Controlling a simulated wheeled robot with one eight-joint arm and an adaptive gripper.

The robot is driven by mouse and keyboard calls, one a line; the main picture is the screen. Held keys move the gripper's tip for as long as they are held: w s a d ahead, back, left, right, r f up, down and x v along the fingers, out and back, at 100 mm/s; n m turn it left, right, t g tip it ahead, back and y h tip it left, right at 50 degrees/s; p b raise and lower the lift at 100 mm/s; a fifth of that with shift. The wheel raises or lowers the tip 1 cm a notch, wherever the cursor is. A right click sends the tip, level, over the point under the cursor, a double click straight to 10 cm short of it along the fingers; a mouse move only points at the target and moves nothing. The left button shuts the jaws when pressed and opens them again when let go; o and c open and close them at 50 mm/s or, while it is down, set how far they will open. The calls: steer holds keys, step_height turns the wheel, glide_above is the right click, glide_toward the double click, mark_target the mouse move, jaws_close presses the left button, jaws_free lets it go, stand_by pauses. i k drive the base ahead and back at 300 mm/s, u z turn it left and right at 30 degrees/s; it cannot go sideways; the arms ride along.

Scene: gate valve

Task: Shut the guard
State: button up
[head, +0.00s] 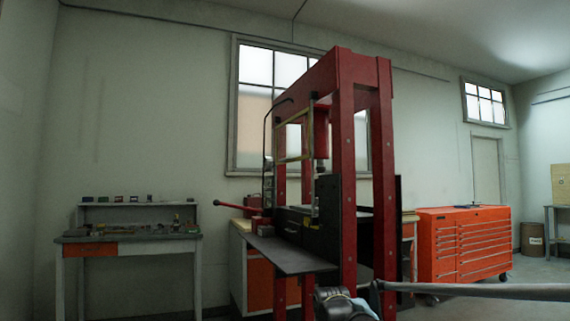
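The red press (344,150) stands tall in the middle of the head view. The guard, a yellow-edged frame with a see-through panel (309,130), is at the upper left side of the press, in front of the window. It appears swung out from the press opening, but its hinge side is hard to make out. A thin black bent rod (265,130) runs along its left side. My gripper (338,302) seems to be the dark shape at the bottom edge, low in front of the press and well below the guard. Its fingers cannot be made out.
A dark flat plate (285,257) juts from the press at the left, with a red lever (235,207) above it. A workbench (130,240) stands at the far left. An orange tool cabinet (465,243) and a barrel (532,239) are at the right.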

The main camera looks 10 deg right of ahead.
mark_target(308, 109)
steer(key=u, duration=0.55)
steer(key=i, duration=0.95)
steer(key=u, duration=0.4)
